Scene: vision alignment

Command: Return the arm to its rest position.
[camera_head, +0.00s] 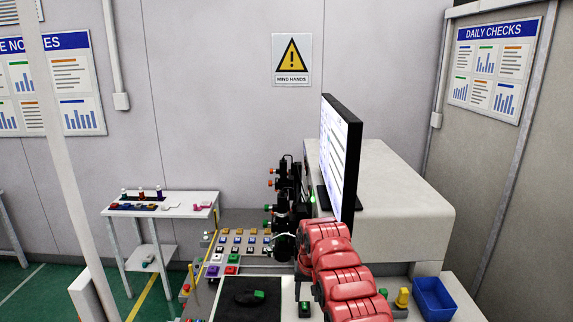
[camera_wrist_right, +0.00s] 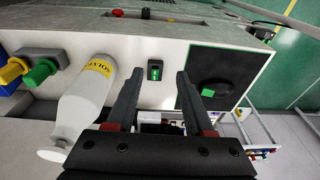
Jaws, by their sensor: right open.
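My right arm (camera_head: 340,270) is red and reaches in from the lower right in the head view, over the front of the bench. Its gripper's jaws are hard to make out in the head view. In the right wrist view my right gripper (camera_wrist_right: 159,78) shows two dark fingers spread apart with nothing between them. A small black switch with a green light (camera_wrist_right: 155,71) shows beyond the gap between the fingertips. The switch appears apart from the fingers. My left gripper is in neither view.
A monitor (camera_head: 341,157) stands close behind the arm, beside a pale machine housing (camera_head: 400,205). A blue bin (camera_head: 433,298) is to the right. A black mat (camera_head: 232,311) holds a dark part with a green piece. A white solvent bottle (camera_wrist_right: 88,100) is left of the fingers.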

